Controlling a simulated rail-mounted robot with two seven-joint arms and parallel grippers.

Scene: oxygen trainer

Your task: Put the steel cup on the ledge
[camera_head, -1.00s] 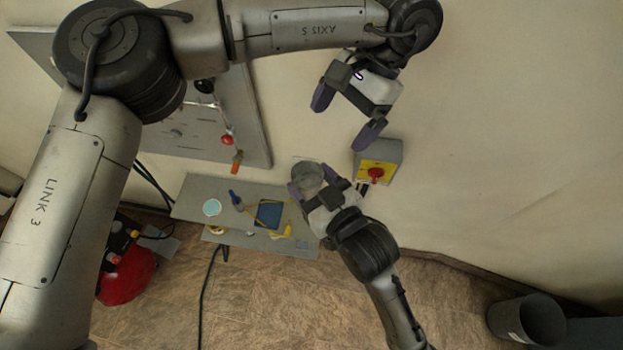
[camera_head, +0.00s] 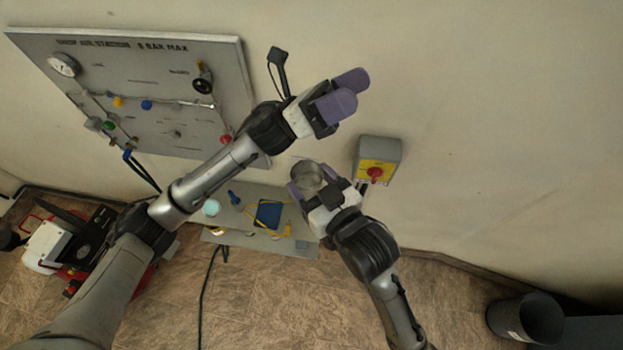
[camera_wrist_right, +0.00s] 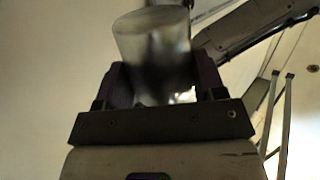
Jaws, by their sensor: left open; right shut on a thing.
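The steel cup (camera_head: 307,177) is a grey metal cup, seen from above in the head view with its round opening showing. My right gripper (camera_head: 322,188) is shut on it and holds it by the wall, right of the grey shelf. In the right wrist view the cup (camera_wrist_right: 153,50) stands out between the two dark fingers (camera_wrist_right: 160,82). A grey shelf (camera_head: 225,238) below the wall panel may be the ledge; I cannot tell for sure. My left gripper (camera_head: 345,92) is open and empty, above the cup in the picture, its purple fingers apart.
The shelf holds a pale blue disc (camera_head: 211,207), a blue-handled tool (camera_head: 234,198), a dark blue pad (camera_head: 268,214) and yellow items. A yellow switch box (camera_head: 378,150) is right of the cup. A grey panel (camera_head: 160,140) hangs left. A bin (camera_head: 525,318) stands lower right.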

